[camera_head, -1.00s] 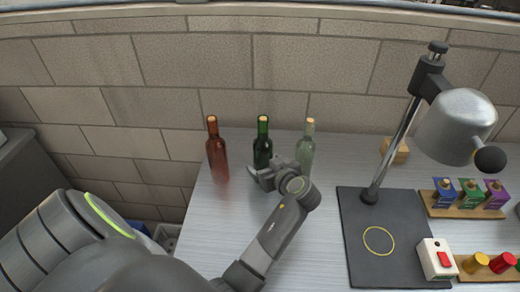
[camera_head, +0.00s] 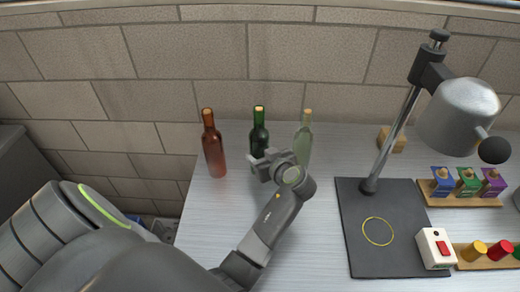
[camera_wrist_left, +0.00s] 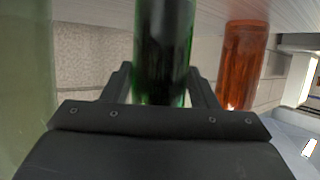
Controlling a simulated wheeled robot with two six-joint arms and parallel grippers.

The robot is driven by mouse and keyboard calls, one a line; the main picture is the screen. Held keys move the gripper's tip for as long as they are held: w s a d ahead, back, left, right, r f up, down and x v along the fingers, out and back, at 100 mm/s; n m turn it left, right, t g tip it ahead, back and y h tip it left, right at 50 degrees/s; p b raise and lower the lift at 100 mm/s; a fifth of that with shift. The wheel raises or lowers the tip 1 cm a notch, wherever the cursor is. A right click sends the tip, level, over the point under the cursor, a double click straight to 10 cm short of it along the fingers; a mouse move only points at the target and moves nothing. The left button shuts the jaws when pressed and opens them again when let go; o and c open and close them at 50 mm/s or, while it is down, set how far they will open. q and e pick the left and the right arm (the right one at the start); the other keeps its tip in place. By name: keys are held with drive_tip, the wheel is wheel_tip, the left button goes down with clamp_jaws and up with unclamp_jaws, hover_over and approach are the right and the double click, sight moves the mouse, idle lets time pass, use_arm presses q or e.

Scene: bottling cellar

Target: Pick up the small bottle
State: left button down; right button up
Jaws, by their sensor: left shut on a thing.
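Three corked bottles stand in a row on the grey table near the wall: a brown one (camera_head: 214,150), a dark green one (camera_head: 259,135) and a pale, clear-green one (camera_head: 304,138). They look alike in size in the head view. My left gripper (camera_head: 263,164) is at the front of the dark green bottle and hides its lower part. In the left wrist view, its fingers (camera_wrist_left: 161,85) are on either side of the green bottle (camera_wrist_left: 163,40), shut on it. No lift of the bottle from the table can be made out. My right gripper is not in view.
The pale bottle stands close on the right of the gripper, the brown one on the left. A lamp (camera_head: 462,115) rises from a black plate (camera_head: 385,255) on the right. A switch box (camera_head: 436,249) and racks of small coloured items stand beyond it.

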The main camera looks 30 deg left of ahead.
sight(262, 130)
use_arm(q)
drive_tip(key=shift+f, duration=0.1)
wheel_tip(262, 130, up, 10)
drive_tip(key=shift+r+b, duration=0.1)
drive_tip(key=shift+b, duration=0.65)
idle(1.2)
